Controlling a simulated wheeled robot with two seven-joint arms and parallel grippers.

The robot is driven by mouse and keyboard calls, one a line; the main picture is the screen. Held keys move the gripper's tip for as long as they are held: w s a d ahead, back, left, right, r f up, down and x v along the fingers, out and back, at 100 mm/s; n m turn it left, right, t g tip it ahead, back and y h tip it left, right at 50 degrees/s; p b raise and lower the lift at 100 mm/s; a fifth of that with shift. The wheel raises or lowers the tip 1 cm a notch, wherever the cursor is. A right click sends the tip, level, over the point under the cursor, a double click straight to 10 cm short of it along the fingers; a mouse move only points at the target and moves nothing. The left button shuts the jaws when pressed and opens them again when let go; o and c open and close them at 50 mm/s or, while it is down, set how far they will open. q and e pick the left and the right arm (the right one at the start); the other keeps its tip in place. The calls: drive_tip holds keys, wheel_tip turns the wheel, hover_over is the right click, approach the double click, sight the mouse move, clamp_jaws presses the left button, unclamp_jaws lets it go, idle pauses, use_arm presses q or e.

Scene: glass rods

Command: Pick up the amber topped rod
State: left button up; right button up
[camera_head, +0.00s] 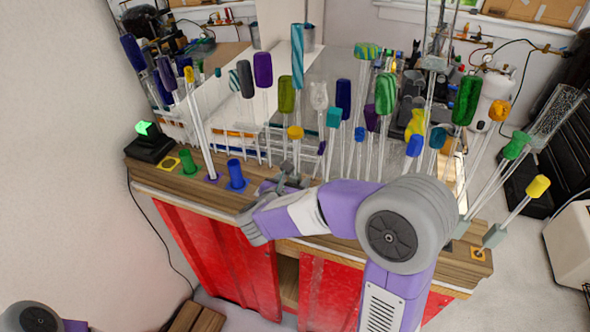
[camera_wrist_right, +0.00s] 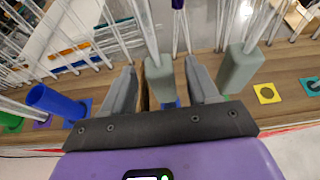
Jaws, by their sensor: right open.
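Several rods have yellow to amber tops in the head view. One short amber top (camera_head: 295,132) stands just above my right gripper. A knobbly amber top (camera_head: 499,110) is at the right, on a leaning rod. Which one the task means I cannot tell for certain. My right gripper (camera_head: 284,182) is open at the front edge of the wooden counter, low among the rods. In the right wrist view its two fingers (camera_wrist_right: 162,88) stand on either side of a grey-green block (camera_wrist_right: 157,75) with a clear rod rising from it. Its top is out of that view. My left gripper is not in view.
Many rods with coloured tops crowd the wooden counter (camera_head: 143,175) around the gripper. A blue cylinder (camera_head: 236,174) stands to its left. Another grey-green block (camera_wrist_right: 237,68) is close to the right finger. Red cabinet doors (camera_head: 235,255) are below.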

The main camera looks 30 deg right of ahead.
sight(294, 181)
drive_tip(key=x, duration=0.3)
drive_tip(key=shift+d+f, duration=0.15)
drive_tip(key=shift+d, duration=0.05)
